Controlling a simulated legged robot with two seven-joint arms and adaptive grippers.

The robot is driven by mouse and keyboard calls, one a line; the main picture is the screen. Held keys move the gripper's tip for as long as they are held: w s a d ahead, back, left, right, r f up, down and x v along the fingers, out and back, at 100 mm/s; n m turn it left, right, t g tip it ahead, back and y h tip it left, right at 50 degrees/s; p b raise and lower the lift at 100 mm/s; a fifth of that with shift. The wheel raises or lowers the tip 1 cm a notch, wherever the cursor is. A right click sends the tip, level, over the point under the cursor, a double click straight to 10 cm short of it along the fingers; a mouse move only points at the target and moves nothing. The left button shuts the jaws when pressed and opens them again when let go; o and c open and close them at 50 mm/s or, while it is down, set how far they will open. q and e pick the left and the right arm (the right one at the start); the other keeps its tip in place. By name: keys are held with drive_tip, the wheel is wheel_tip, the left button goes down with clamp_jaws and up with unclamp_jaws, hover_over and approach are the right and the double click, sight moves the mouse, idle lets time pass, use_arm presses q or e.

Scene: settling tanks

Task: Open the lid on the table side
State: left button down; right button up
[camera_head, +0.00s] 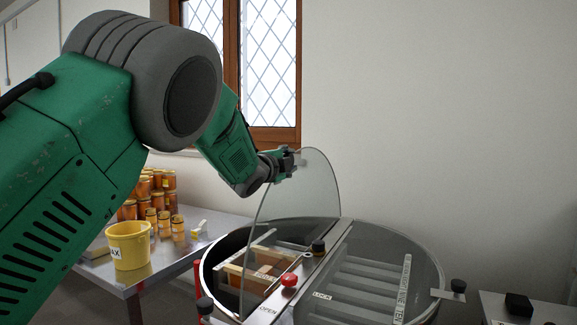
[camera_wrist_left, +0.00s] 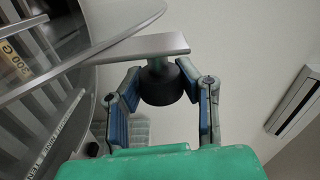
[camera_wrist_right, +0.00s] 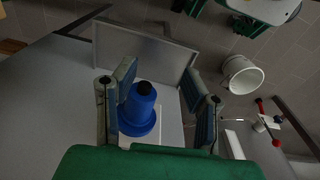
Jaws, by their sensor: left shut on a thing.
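The clear half-round lid (camera_head: 297,200) on the table side of the tank (camera_head: 207,262) stands raised, close to upright, above the middle bar. My left gripper (camera_head: 287,163) is at the lid's upper edge. In the left wrist view my left gripper (camera_wrist_left: 160,80) is shut on the black knob (camera_wrist_left: 161,86), which sits on a metal strip (camera_wrist_left: 130,48). Wooden frames (camera_head: 262,268) show in the uncovered half of the tank. My right gripper (camera_wrist_right: 160,82) is open in the right wrist view, with a blue object with a black top (camera_wrist_right: 139,108) between or beyond its fingers.
The other clear lid (camera_head: 385,262) lies over the right half. A red knob (camera_head: 289,280) and a black knob (camera_head: 318,247) stand along the middle bar. A table (camera_head: 190,250) at left holds a yellow bucket (camera_head: 129,246) and several jars (camera_head: 160,185). A white bucket (camera_wrist_right: 241,75) stands on the floor.

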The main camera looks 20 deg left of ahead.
use_arm(q)
drive_tip(key=shift+d+f, duration=0.2)
drive_tip(key=shift+d, duration=0.85)
drive_tip(key=c, duration=1.3)
unclamp_jaws()
drive_tip(key=shift+a, duration=0.2)
drive_tip(key=shift+c, duration=0.2)
drive_tip(key=shift+o, duration=1.1)
drive_tip(key=shift+s+a, duration=0.1)
drive_tip(key=shift+a, duration=0.5)
drive_tip(key=shift+s+d, duration=0.1)
drive_tip(key=shift+d, duration=0.05)
drive_tip(key=s, duration=1.1)
drive_tip(key=shift+s+a, duration=0.4)
drive_tip(key=shift+a, duration=0.05)
use_arm(e)
drive_tip(key=shift+s+d, duration=0.2)
drive_tip(key=shift+d, duration=0.1)
